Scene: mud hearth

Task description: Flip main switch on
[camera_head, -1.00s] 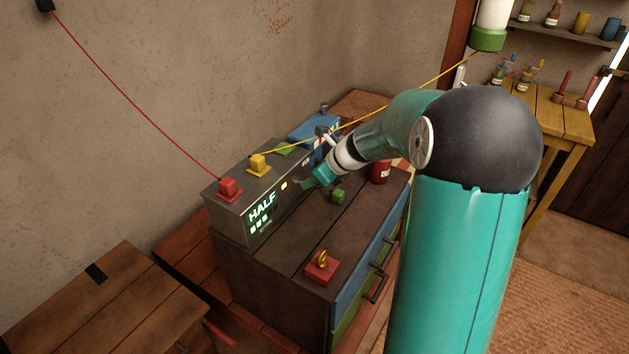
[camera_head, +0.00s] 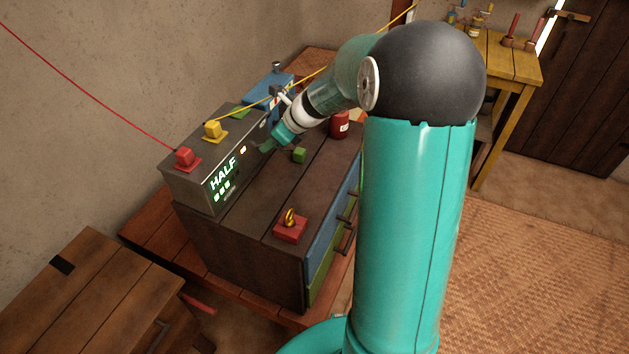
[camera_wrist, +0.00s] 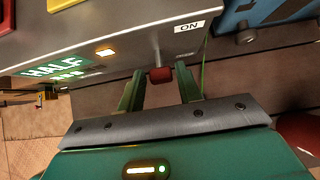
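The grey control box (camera_head: 200,185) stands on a dark cabinet, with a lit green HALF display (camera_head: 223,173) on its front. In the wrist view the red switch handle (camera_wrist: 160,75) sticks out below the box's edge, near a white ON label (camera_wrist: 189,26). My gripper (camera_wrist: 160,80) is open, with one green finger on each side of the red handle near the fingertips. I cannot tell whether either finger touches it. In the head view my gripper (camera_head: 264,146) is at the box's front right, and my wrist hides the switch.
A red plug (camera_head: 185,158) and a yellow plug (camera_head: 213,130) with cables sit on the box. On the cabinet top (camera_head: 255,210) are a green block (camera_head: 299,155), a red block with a yellow ring (camera_head: 290,228) and a red can (camera_head: 339,124). A blue box (camera_head: 268,88) stands behind.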

